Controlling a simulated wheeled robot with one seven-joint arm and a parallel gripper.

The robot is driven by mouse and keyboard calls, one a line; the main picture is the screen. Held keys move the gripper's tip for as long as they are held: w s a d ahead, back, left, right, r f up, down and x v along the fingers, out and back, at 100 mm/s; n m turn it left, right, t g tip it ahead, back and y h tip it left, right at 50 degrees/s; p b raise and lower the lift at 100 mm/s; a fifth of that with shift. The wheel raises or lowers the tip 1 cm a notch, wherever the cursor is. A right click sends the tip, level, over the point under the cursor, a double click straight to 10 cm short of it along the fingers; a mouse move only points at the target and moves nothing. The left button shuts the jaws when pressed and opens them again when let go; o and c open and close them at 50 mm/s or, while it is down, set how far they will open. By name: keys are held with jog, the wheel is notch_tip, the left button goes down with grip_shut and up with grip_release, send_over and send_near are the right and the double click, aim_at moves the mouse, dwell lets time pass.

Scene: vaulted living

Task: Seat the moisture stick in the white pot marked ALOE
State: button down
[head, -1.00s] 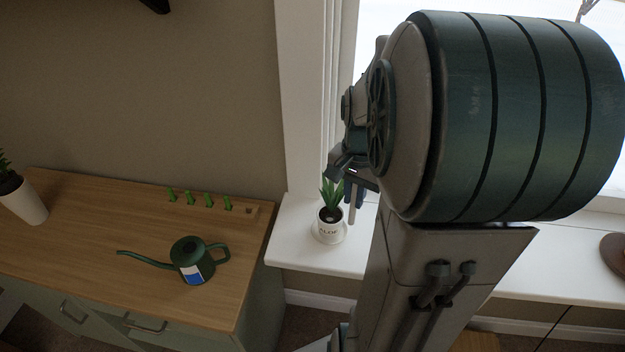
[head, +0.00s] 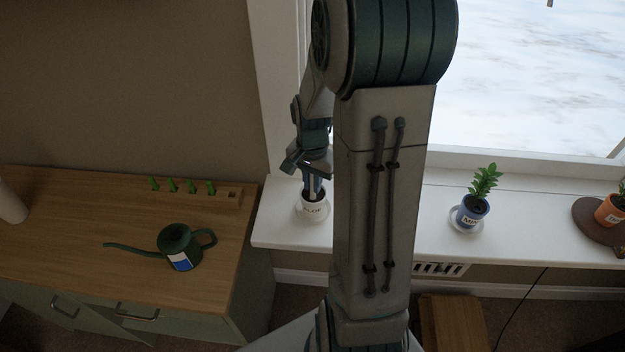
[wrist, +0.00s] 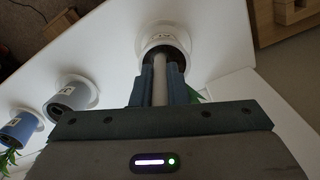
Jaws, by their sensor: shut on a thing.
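The white pot marked ALOE (head: 314,210) stands on the white windowsill near its left end. My gripper (head: 314,186) is over it, pointing down, and is shut on the pale moisture stick (wrist: 160,85). In the wrist view my gripper's fingers (wrist: 165,88) sit on both sides of the stick, and the white pot (wrist: 154,30) lies straight beyond them. The stick's far end reaches the pot's dark mouth; whether it is in the soil I cannot tell. The aloe plant is mostly hidden by my gripper.
A blue pot (head: 469,214) and an orange pot (head: 610,212) stand farther right on the sill. A grey pot (wrist: 66,94) shows in the wrist view. The cabinet at left holds a green watering can (head: 181,247) and a wooden rack (head: 230,197) with several green pegs.

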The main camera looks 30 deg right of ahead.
jog(key=shift+f, duration=0.1)
jog(key=shift+f, duration=0.2)
jog(key=c, duration=1.4)
grip_release()
jog(key=shift+r, duration=0.1)
jog(key=shift+c, duration=0.2)
jog(key=shift+r, duration=0.15)
